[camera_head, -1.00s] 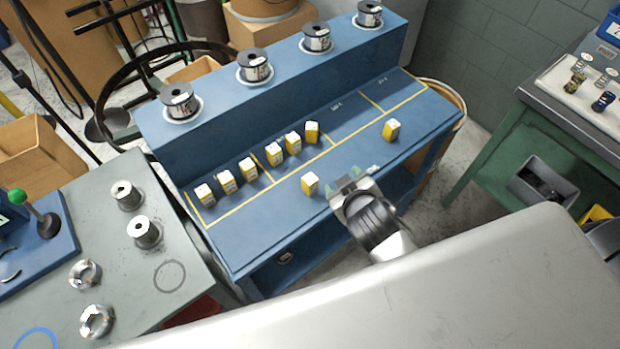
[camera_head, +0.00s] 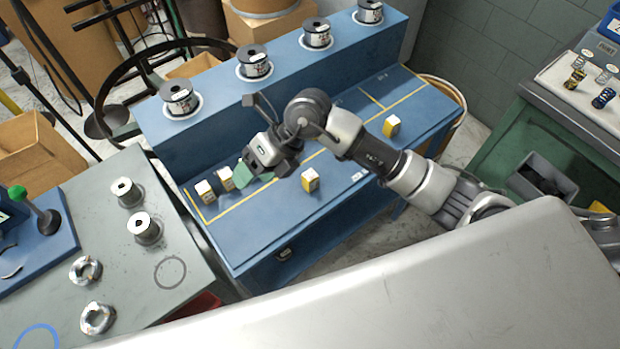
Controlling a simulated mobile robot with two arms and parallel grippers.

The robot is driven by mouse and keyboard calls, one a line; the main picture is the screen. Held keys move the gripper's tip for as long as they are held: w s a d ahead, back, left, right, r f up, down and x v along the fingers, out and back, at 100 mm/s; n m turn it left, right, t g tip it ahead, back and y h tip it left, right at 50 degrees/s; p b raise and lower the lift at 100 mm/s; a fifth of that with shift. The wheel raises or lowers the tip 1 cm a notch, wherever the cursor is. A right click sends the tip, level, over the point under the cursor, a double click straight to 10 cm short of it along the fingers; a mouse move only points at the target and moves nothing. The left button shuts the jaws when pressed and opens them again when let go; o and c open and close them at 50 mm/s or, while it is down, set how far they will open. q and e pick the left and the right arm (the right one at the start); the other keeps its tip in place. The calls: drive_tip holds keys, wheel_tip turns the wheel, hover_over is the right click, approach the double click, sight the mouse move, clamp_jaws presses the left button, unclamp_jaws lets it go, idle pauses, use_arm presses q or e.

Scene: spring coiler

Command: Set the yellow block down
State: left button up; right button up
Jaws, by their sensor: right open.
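My right gripper (camera_head: 254,173) is open and points down-left over the back row of yellow-and-white blocks on the blue bench (camera_head: 258,228). Two blocks of that row show just left of its fingers, the end block (camera_head: 204,190) and the one beside it (camera_head: 225,178). The rest of the row is hidden behind my gripper and wrist, so I cannot tell whether a block stands between the fingers. Another yellow block (camera_head: 310,180) stands alone near the front, right of the gripper. One more yellow block (camera_head: 392,126) stands farther right. My left gripper is not in view.
Several wire spools, one a black-and-white spool (camera_head: 254,63), stand on the raised back ledge. A grey table (camera_head: 140,270) with metal spools and coils is at left. A green bench (camera_head: 500,150) with springs is at right. The blue bench's front strip is mostly clear.

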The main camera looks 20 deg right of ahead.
sight(306, 175)
drive_tip(key=w+d+f+h, duration=0.1)
drive_tip(key=w+d+h, duration=0.3)
drive_tip(key=d+h, duration=0.55)
drive_tip(key=shift+m+t+y, duration=0.3)
drive_tip(key=shift+y, duration=0.25)
drive_tip(key=f, duration=0.1)
drive_tip(key=d+f, duration=0.1)
drive_tip(key=f, duration=0.3)
drive_tip(key=shift+d+f+p, duration=0.1)
drive_tip(key=shift+d+p, duration=0.15)
drive_tip(key=shift+p, duration=0.15)
drive_tip(key=f, duration=0.2)
drive_tip(key=f+p, duration=0.1)
drive_tip(key=f, duration=0.1)
drive_tip(key=shift+s+f, duration=0.2)
drive_tip(key=shift+f, duration=0.6)
drive_tip(key=shift+c, duration=0.3)
drive_tip(key=c, duration=1)
drive_tip(key=shift+r, duration=0.1)
